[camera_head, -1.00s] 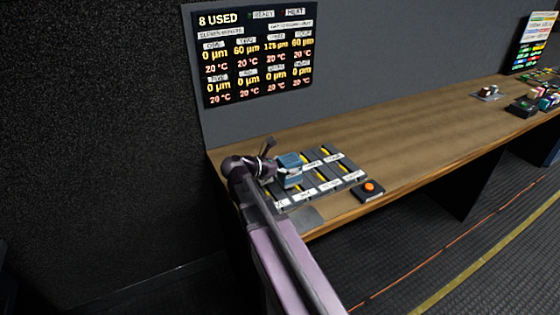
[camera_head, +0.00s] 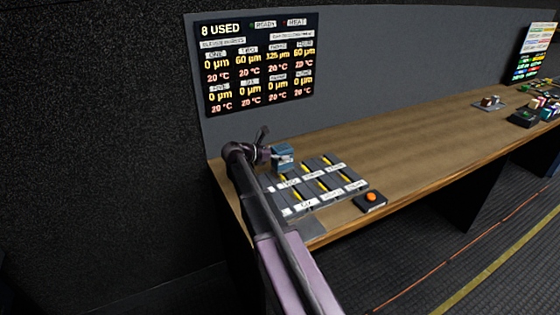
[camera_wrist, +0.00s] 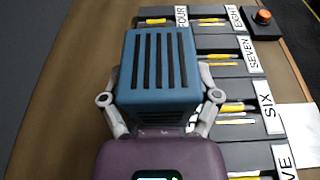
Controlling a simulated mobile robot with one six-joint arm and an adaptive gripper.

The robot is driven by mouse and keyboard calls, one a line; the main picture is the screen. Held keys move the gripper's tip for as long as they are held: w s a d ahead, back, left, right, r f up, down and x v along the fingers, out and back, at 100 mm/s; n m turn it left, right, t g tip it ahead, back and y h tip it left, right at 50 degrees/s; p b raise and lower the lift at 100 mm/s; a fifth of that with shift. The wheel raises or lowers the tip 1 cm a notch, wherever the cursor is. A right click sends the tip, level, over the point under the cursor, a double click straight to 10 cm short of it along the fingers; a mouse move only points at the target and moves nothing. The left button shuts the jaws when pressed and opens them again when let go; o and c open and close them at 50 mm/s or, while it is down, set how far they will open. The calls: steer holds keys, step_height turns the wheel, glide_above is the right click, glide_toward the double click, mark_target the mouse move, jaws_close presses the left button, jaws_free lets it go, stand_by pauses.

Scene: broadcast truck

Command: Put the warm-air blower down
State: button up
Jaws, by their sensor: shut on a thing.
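The warm-air blower (camera_wrist: 160,75) is a blue box with dark vent slots on top. In the wrist view my gripper (camera_wrist: 160,112) is shut on it, with one finger on each side. In the head view the blower (camera_head: 283,157) is at the end of my arm, over the left part of the wooden bench, at the back left of the dark tray rack. I cannot tell whether its underside touches the bench. What lies under it is hidden.
The dark rack (camera_head: 318,186) holds several labelled slots with yellow items. A box with an orange button (camera_head: 370,198) stands at the front edge. A display panel (camera_head: 260,62) hangs behind. The bench (camera_head: 420,130) is bare to the right, with small objects farther off.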

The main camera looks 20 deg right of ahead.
steer(key=shift+w, duration=0.2)
steer(key=shift+w+d, duration=0.1)
steer(key=shift+w, duration=0.2)
steer(key=shift+w+d+f+b, duration=0.1)
steer(key=shift+w+f+b, duration=0.15)
steer(key=shift+f+b, duration=1.6)
steer(key=shift+f, duration=0.25)
steer(key=o, duration=1.1)
steer(key=shift+o, duration=0.2)
steer(key=shift+r, duration=0.2)
